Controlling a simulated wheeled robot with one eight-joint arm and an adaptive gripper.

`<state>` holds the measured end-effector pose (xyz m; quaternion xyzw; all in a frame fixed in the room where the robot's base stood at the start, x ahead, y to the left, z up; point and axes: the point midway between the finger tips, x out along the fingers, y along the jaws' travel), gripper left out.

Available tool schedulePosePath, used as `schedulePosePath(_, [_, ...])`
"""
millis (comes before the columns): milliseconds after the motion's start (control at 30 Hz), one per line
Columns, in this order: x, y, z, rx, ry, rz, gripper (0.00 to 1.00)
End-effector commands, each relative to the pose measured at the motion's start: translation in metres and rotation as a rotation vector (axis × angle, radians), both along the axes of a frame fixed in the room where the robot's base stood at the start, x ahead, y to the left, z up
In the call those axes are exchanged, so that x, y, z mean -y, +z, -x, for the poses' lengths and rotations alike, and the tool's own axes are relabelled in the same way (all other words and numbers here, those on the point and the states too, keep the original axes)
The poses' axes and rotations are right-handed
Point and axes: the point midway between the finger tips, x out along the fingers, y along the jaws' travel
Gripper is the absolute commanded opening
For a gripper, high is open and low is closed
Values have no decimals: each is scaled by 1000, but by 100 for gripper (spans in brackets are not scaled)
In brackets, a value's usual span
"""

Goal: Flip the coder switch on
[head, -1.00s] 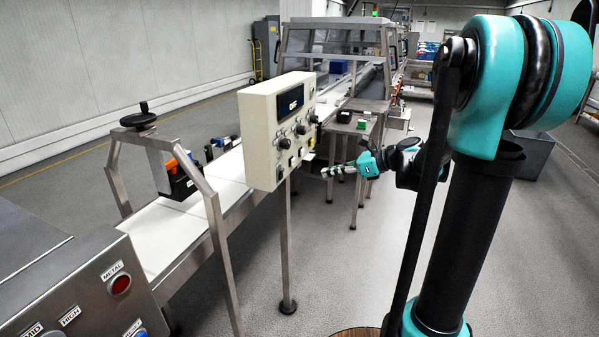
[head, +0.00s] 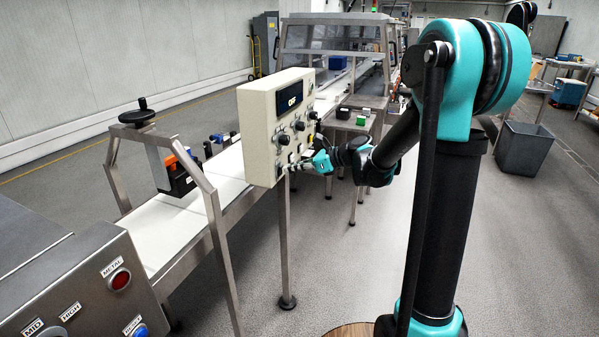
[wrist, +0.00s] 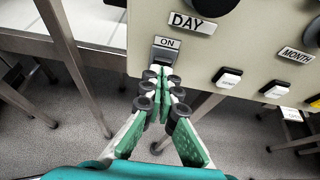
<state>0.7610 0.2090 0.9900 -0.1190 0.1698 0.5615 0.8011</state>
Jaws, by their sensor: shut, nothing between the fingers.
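The coder box (head: 262,150) is a cream panel on a post, with a dark display (head: 289,98) reading "OFF" and several knobs. In the wrist view the switch (wrist: 164,55) sits under a label reading "ON" (wrist: 167,43), at the panel's lower edge below the "DAY" label. My gripper (wrist: 162,72) is shut and empty, its fingertips right at the lower part of the switch and hiding some of it. I cannot tell whether they touch it. In the head view my gripper (head: 290,168) is at the lower part of the panel's face.
White buttons (wrist: 228,78) and a "MONTH" label (wrist: 297,54) lie right of the switch. A conveyor (head: 185,215) with a metal frame runs behind the box. A small steel table (head: 345,124) stands beyond it.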

Motion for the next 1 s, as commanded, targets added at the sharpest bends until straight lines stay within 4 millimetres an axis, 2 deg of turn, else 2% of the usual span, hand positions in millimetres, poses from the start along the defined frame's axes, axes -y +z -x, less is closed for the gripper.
schedulePosePath(367, [-1, 1, -1, -1, 0, 3, 0])
schedulePosePath(600, [-9, 6, -3, -35, 3, 95, 0])
schedulePosePath(1000, [-8, 9, -3, -34, 1, 88, 0])
